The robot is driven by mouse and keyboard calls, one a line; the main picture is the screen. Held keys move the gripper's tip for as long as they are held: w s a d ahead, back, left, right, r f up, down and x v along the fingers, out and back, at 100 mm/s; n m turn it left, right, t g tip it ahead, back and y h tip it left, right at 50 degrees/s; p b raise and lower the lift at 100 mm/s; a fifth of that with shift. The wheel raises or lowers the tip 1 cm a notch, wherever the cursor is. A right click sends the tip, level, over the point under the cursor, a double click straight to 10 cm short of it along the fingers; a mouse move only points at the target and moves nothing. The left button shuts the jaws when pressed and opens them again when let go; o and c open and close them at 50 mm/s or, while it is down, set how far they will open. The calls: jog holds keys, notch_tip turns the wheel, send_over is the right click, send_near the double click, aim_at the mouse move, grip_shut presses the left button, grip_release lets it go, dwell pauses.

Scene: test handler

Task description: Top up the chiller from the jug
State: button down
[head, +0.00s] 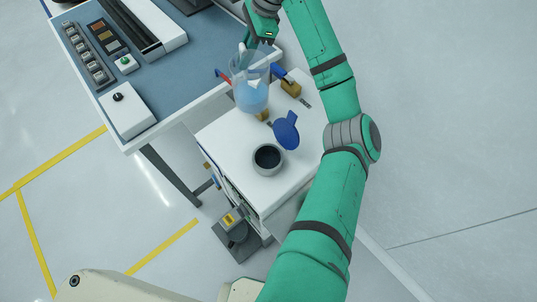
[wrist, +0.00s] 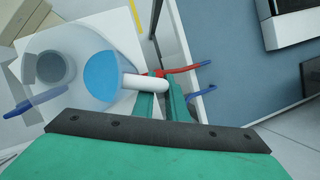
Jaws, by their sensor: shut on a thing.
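The clear jug (head: 250,94) holds blue liquid and looks roughly upright at the back of the chiller, near the bench edge. My gripper (head: 245,50) is shut on its handle; in the wrist view the fingers (wrist: 163,105) close around the white handle (wrist: 147,84), beside the blue liquid (wrist: 102,76). The white chiller (head: 228,140) has a round, dark filler opening (head: 267,158) in its top, in front of the jug. Its blue cap (head: 287,131) stands open beside the opening. I cannot tell whether the jug's base touches anything.
A red-handled valve (head: 223,75) and a blue-handled valve (head: 281,72) with brass fittings (head: 290,88) sit close around the jug. The blue-topped bench (head: 190,88) with a button box (head: 126,108) lies to the left. A grey pedal-like unit (head: 235,228) stands on the floor in front.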

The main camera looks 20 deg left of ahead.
jog(key=shift+w+a+f+g, duration=0.1)
jog(key=shift+w+f+g, duration=0.1)
jog(key=shift+g, duration=0.2)
jog(key=shift+h, duration=0.3)
jog(key=shift+r, duration=2.4)
